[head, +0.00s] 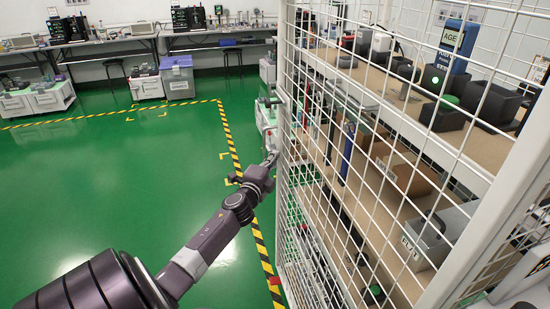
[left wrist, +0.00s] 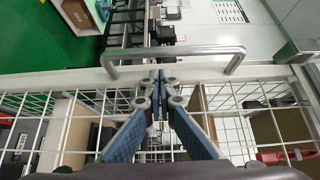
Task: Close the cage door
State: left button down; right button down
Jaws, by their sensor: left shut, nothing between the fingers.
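The cage door is a white wire-mesh panel with a white frame (head: 286,60). It fills the right half of the head view, and shelves show through its mesh. How far it stands open cannot be told. My left gripper (head: 271,158) is at the panel's far upright edge. In the left wrist view, the grey bar handle (left wrist: 180,50) arches over the white door frame (left wrist: 255,74). My left gripper's blue-padded fingers (left wrist: 160,76) are together and empty, with their tips inside the handle's outline; contact cannot be told. My right gripper is out of view.
Behind the mesh, shelves (head: 440,137) hold dark devices, a grey box (head: 440,238) and other equipment. The green floor (head: 110,190) left of the cage is clear, with yellow-black tape (head: 232,145). Workbenches (head: 200,38), a stool and storage boxes stand at the back.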

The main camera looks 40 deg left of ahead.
pick_arm(q)
jog(key=shift+w+d+r, duration=0.3)
jog(key=shift+d+r, duration=0.05)
jog(key=shift+r, duration=0.25)
jog(key=f+v, duration=0.1)
jog(key=v, duration=1.1)
jog(key=shift+s+a, duration=0.3)
